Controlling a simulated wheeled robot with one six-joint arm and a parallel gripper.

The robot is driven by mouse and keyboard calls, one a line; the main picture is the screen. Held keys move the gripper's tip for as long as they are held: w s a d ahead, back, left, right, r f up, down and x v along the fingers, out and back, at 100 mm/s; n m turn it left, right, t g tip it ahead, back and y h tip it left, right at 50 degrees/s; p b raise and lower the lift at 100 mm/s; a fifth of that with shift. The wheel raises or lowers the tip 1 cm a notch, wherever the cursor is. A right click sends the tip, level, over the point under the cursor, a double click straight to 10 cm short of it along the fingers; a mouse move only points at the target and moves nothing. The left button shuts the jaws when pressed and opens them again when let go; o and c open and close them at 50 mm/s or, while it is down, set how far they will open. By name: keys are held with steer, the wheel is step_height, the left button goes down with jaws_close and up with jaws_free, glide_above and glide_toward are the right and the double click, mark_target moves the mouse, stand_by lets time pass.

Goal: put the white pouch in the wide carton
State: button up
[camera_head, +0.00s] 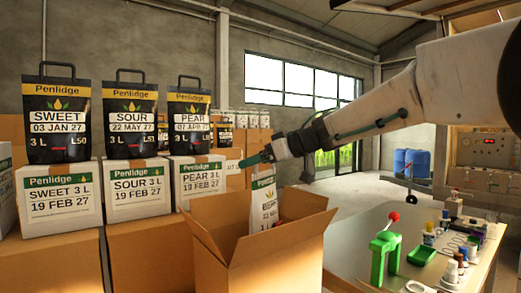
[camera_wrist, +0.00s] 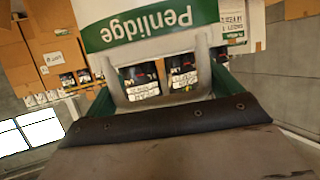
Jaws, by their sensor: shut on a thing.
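The white pouch (camera_head: 264,204) hangs upright from my gripper (camera_head: 259,160) in the head view. My gripper is shut on its top handle. The pouch's lower part is inside or behind the opening of the wide carton (camera_head: 262,262), and its bottom is hidden by the carton's flaps and wall. In the wrist view the pouch (camera_wrist: 150,22) shows its green Penlidge band and grey handle, between the green fingers of my gripper (camera_wrist: 162,85). The carton is brown, with its flaps open. I cannot tell whether the pouch touches its floor.
Black pouches (camera_head: 56,120) stand on white labelled boxes (camera_head: 58,193) at left, over brown cartons (camera_head: 55,262). A workbench (camera_head: 370,262) at right holds a green press (camera_head: 385,255), a green tray (camera_head: 422,255) and small bottles. Something small and red shows inside the carton beside the pouch.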

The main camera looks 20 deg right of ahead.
mark_target(266, 178)
steer(key=shift+f, duration=2.5)
steer(key=o, duration=1.8)
steer(key=shift+c, duration=0.2)
steer(key=shift+f, duration=0.15)
steer(key=v, duration=0.8)
steer(key=shift+a, duration=0.1)
